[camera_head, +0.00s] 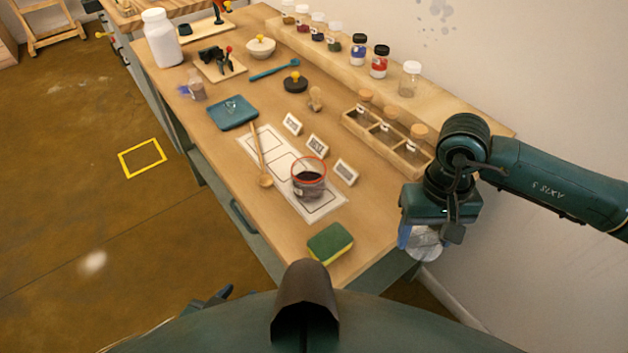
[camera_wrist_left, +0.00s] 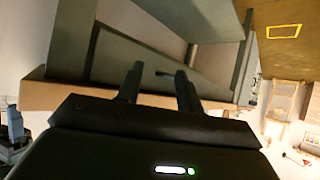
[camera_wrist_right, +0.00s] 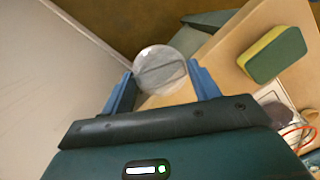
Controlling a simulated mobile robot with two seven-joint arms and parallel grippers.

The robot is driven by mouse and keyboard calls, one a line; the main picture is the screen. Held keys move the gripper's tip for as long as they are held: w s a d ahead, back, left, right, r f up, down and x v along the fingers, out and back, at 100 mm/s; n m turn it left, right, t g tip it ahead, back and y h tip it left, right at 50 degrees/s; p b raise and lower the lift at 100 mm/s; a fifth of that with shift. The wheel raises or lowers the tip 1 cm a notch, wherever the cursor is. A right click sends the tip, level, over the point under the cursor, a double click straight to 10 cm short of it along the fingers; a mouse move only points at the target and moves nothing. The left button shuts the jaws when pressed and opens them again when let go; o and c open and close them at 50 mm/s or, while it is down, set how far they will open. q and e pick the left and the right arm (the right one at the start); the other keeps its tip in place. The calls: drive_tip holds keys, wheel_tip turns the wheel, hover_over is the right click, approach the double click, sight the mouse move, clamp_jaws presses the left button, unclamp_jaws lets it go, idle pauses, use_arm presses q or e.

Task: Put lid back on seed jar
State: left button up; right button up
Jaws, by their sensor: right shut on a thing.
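A glass jar (camera_head: 309,186) with a red rim and dark contents stands upright and uncovered on the white printed sheet (camera_head: 326,209). My right gripper (camera_head: 422,232) is beyond the table's right edge, apart from the jar. It is shut on a clear round piece (camera_wrist_right: 160,70), which shows between the blue fingers in the right wrist view; I cannot tell for certain whether it is the lid. A black round lid-like piece with a yellow knob (camera_head: 295,83) lies farther back on the table. My left gripper (camera_wrist_left: 160,84) is open and empty, low beside the table.
A green and yellow sponge (camera_head: 330,243) lies near the front edge. A wooden spoon (camera_head: 260,160) lies left of the jar, with small label cards (camera_head: 345,172) on its right.

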use_arm(q)
drive_tip(key=shift+o, duration=0.2)
